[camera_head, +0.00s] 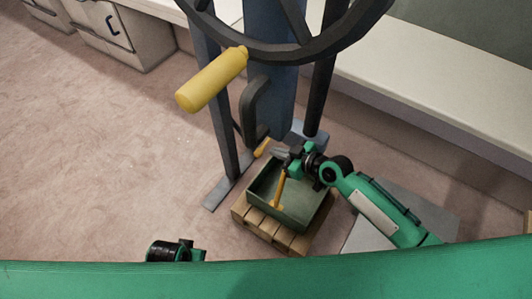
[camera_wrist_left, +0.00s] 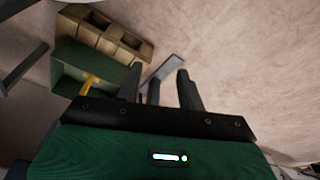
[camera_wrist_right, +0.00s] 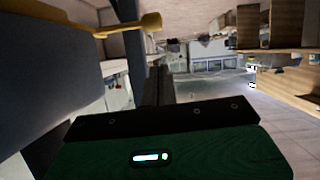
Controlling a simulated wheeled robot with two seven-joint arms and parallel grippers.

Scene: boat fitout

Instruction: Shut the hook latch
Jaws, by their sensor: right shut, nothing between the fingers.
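I cannot make out a hook latch for certain in any view. My right gripper (camera_head: 276,152) is shut and empty, above the back edge of a green box and near a small orange piece (camera_head: 262,147). In the right wrist view its fingers (camera_wrist_right: 158,86) are together, and a yellow bar with a rounded end (camera_wrist_right: 140,24) crosses at upper left. My left gripper's wrist (camera_head: 175,250) shows at the bottom of the head view. In the left wrist view its fingers (camera_wrist_left: 160,88) are apart with nothing held.
The green box (camera_head: 313,211) stands on a wooden pallet (camera_head: 244,215) with a yellow-handled tool (camera_head: 279,188) in it. A dark wheel (camera_head: 290,50) with a yellow handle (camera_head: 212,80) hangs above, by blue-grey posts (camera_head: 222,125). A white bench (camera_head: 440,80) runs behind. Left floor is clear.

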